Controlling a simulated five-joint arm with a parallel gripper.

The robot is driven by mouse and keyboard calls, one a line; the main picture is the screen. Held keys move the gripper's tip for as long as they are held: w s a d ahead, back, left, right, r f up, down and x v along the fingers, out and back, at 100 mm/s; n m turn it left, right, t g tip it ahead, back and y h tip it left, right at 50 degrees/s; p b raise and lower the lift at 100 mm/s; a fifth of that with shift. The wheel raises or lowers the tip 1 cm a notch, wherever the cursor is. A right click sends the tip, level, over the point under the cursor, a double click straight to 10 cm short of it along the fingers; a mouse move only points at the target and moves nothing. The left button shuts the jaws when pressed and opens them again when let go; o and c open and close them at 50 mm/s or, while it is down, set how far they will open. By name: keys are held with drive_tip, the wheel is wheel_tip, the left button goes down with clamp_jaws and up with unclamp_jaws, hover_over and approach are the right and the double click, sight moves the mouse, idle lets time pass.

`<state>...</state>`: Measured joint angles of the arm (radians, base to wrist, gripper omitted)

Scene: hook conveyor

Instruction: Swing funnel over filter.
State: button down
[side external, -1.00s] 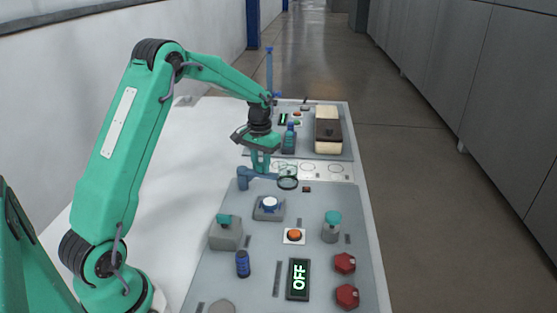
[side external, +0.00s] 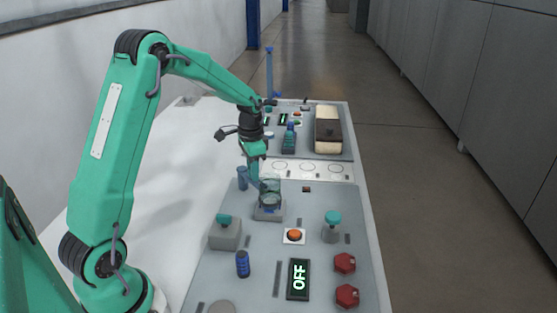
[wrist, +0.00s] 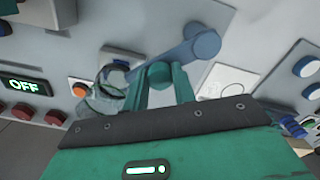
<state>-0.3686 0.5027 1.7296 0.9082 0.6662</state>
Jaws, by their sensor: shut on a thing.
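The clear, dark-rimmed funnel (side external: 270,191) is on the end of a blue swing arm (wrist: 185,52) that pivots on a blue post (side external: 242,178). In the side view the funnel overlaps the grey block (side external: 268,215) with the white-and-blue round filter top, which it mostly hides. The wrist view shows the funnel (wrist: 106,92) beside and partly across that block (wrist: 120,60); I cannot tell exact centring. My gripper (side external: 254,178) is shut on the teal knob (wrist: 158,74) of the swing arm.
An orange button (side external: 294,236), a lit OFF display (side external: 298,280), red knobs (side external: 345,263) and a teal-capped jar (side external: 332,228) stand on the near panel. A grey block with a teal top (side external: 225,232) is left of the filter. A bottle (side external: 289,139) stands on the far panel.

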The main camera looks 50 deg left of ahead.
drive_tip(key=shift+r, duration=0.1)
drive_tip(key=c, duration=1.1)
unclamp_jaws()
drive_tip(key=shift+c, duration=0.2)
wheel_tip(320, 180, up, 8)
drive_tip(key=shift+f, duration=0.25)
drive_tip(key=shift+r, duration=0.15)
